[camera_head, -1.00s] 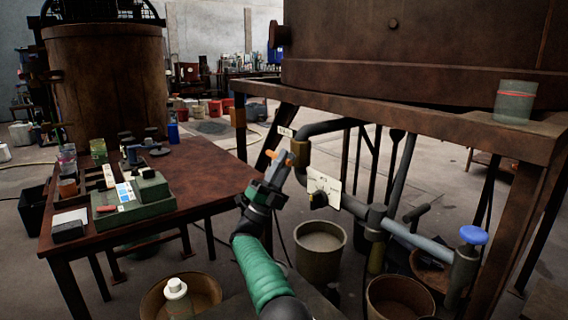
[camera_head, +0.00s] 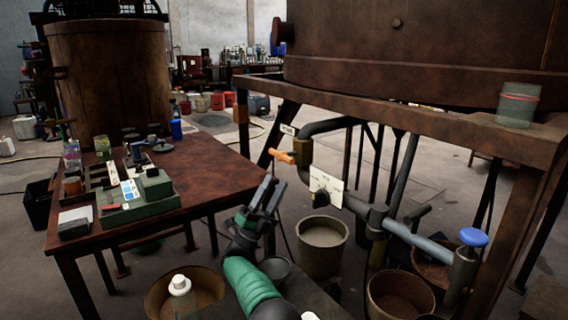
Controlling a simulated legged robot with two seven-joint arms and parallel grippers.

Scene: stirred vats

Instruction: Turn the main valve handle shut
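An orange lever handle (camera_head: 283,157) sticks out to the left from a brass-coloured valve body (camera_head: 303,152) on the grey pipe under the vat. A small tag (camera_head: 287,130) is above it, its print too small to read; I take this as the main valve. My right gripper (camera_head: 273,184) is below and left of the handle, apart from it. Its two fingers point up with a gap between them, open and empty. A blue round handle (camera_head: 474,237) tops another valve at the right end of the lower pipe. My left gripper is not in view.
A brown table (camera_head: 215,170) with a green tray (camera_head: 137,212) stands at left. A white plate (camera_head: 327,187) with a black knob is on the pipe. Buckets (camera_head: 322,262) stand below. A glass jar (camera_head: 517,105) sits on the frame at right.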

